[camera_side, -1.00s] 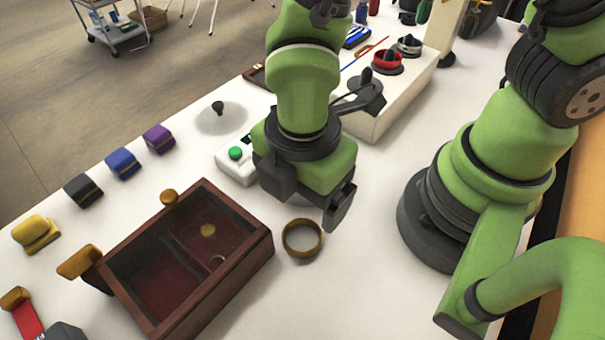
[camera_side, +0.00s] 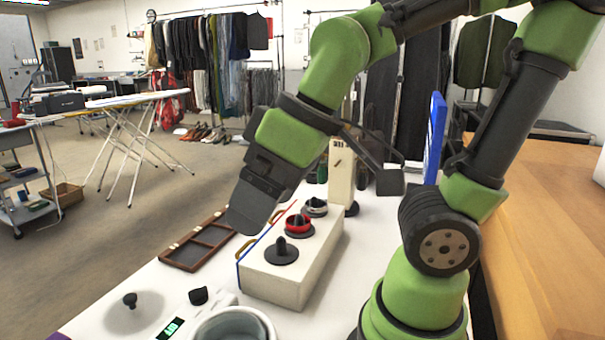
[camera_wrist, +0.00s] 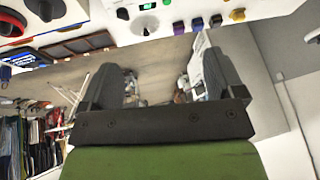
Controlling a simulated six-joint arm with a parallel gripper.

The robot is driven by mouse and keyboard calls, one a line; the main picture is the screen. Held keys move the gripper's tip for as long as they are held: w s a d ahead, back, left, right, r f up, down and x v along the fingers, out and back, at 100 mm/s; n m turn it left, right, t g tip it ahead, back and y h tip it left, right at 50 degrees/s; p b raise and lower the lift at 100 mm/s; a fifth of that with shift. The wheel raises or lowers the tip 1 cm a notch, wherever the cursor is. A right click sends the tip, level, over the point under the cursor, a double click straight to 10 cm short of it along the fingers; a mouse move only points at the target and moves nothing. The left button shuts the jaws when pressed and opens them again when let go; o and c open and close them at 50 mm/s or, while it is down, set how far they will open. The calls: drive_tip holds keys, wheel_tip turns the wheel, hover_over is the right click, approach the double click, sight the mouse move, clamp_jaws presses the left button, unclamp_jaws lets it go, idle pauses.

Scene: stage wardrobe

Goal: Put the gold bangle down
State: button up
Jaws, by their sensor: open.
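The gold bangle is not visible in either view now; the box and the patch of table where a gold ring lay earlier are out of the side picture. My gripper (camera_side: 250,212) is raised above the table, near the white block, and points down to the left in the side view. In the wrist view my gripper (camera_wrist: 165,75) has its two dark fingers wide apart, with nothing between them.
A white block (camera_side: 312,268) carries dark posts with a red ring (camera_side: 298,224). A shallow wooden tray (camera_side: 205,240) lies beyond it. A grey bowl (camera_side: 232,325) and a white device with a green display (camera_side: 170,328) stand in front.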

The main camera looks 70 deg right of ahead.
drive_tip(key=s+d+r+m, duration=0.1)
drive_tip(key=s+m+t, duration=0.1)
drive_tip(key=m, duration=0.1)
drive_tip(key=s+d+r+m+t, duration=0.1)
drive_tip(key=m, duration=0.1)
drive_tip(key=shift+d+r, duration=0.3)
drive_tip(key=shift+r, duration=0.05)
drive_tip(key=shift+c, duration=0.7)
drive_tip(key=shift+s+m, duration=0.1)
drive_tip(key=shift+m, duration=0.2)
drive_tip(key=c, duration=0.7)
drive_tip(key=shift+c, duration=0.2)
drive_tip(key=w+a+f+n+g, duration=0.35)
drive_tip(key=f+n, duration=0.25)
drive_tip(key=n, duration=0.8)
drive_tip(key=w+a+f+n+g, duration=0.2)
drive_tip(key=a+f+n, duration=0.4)
drive_tip(key=n, duration=0.7)
drive_tip(key=shift+s+a+f+n+g+h, duration=0.2)
drive_tip(key=shift+s+a+f+n+h, duration=0.2)
drive_tip(key=shift+f+n, duration=2.3)
drive_tip(key=shift+s+a+f+n+g+h, duration=0.4)
drive_tip(key=shift+f+n, duration=1.3)
drive_tip(key=shift+f, duration=1.85)
drive_tip(key=shift+s+a+f+n+g+h, duration=0.1)
drive_tip(key=shift+s+a+f+n+h, duration=0.4)
drive_tip(key=shift+f+n, duration=2.2)
